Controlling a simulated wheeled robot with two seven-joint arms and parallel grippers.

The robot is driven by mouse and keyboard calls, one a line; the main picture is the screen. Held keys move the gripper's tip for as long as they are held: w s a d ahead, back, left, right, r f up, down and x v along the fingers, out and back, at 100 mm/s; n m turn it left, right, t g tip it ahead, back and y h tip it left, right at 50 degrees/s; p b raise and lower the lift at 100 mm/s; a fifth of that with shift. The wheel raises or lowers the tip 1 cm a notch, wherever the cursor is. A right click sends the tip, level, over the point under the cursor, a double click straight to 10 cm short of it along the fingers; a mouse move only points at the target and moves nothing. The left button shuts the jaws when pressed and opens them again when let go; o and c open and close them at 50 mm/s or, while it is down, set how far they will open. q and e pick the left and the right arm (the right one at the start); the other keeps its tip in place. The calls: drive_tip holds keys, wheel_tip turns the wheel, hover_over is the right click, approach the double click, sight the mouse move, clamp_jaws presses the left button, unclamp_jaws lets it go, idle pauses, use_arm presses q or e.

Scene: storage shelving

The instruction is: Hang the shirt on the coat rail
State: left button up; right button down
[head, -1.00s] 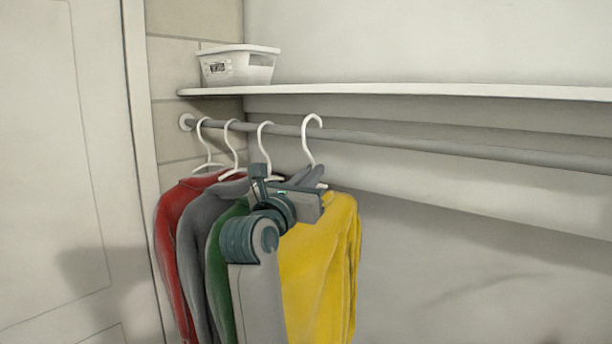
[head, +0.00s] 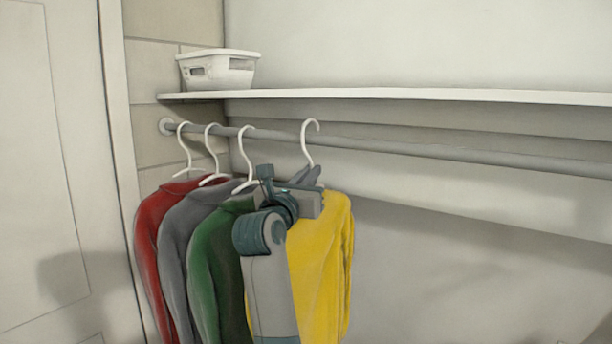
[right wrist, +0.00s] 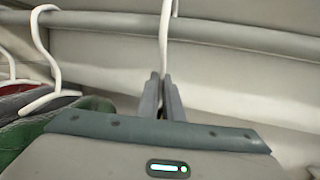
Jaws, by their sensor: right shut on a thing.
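A yellow shirt (head: 322,270) hangs on a white hanger (head: 307,148), right of the other shirts. The hanger's hook overlaps the grey coat rail (head: 450,153) in the head view, with its top showing above the rail. I cannot tell whether the hook rests on the rail. My right gripper (head: 312,175) is shut on the hanger's neck, just below the rail. In the right wrist view its fingers (right wrist: 164,80) pinch the white neck (right wrist: 164,45), which runs up in front of the rail (right wrist: 110,22). My left gripper is out of view.
A red shirt (head: 152,225), a grey shirt (head: 175,240) and a green shirt (head: 215,260) hang at the rail's left end. A white basket (head: 215,72) stands on the white shelf (head: 400,95) above. The rail right of the yellow shirt is clear.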

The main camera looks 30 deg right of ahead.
drive_tip(key=shift+a+f+b, duration=0.1)
drive_tip(key=shift+f+b, duration=0.3)
drive_tip(key=shift+f, duration=0.45)
drive_tip(key=c, duration=1.8)
unclamp_jaws()
drive_tip(key=shift+c, duration=0.2)
drive_tip(key=shift+a+f, duration=0.1)
drive_tip(key=shift+f, duration=0.05)
